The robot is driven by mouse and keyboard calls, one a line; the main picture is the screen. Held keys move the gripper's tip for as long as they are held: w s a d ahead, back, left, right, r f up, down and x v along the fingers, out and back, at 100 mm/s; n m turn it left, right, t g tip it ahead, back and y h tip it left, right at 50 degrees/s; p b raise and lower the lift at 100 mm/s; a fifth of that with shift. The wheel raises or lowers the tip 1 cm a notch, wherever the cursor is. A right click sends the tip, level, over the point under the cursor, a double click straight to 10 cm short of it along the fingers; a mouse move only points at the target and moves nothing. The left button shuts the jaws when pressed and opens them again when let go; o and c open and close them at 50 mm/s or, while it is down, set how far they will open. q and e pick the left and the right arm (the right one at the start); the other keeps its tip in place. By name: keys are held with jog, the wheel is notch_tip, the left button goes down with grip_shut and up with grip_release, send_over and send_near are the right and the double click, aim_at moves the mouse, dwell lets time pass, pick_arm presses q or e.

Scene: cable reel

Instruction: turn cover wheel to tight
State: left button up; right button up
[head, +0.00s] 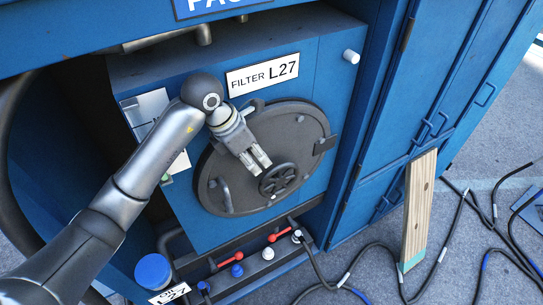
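The dark cover wheel (278,180), a small spoked handwheel, sits near the middle of the round dark cover (225,165) on the blue filter unit. My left gripper (258,166) reaches in from the left over the cover. Its light grey fingertips are just above and left of the wheel rim. I cannot tell whether they touch the rim, or whether the narrow fingers are apart or shut. Nothing shows between them. Part of the cover is hidden behind my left gripper. My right gripper is not in view.
A label "FILTER L27" (263,74) is above the cover. The cover has a curved handle (227,196) and a side latch (325,144). Below are red valve levers (280,234) and a blue cap (153,271). A wooden plank (418,210) leans at the right; cables (456,232) lie on the floor.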

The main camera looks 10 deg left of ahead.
aim_at(267, 174)
pick_arm(q)
jog(key=shift+w+a+r, duration=0.1)
jog(key=shift+w+r, duration=0.05)
jog(key=shift+r, duration=0.05)
jog(key=shift+s+r, duration=0.1)
jog(key=shift+s, duration=0.2)
jog(key=x, duration=0.9)
jog(key=shift+s+d+f, duration=0.15)
jog(key=shift+d+f, duration=0.1)
jog(key=shift+f, duration=0.35)
grip_shut()
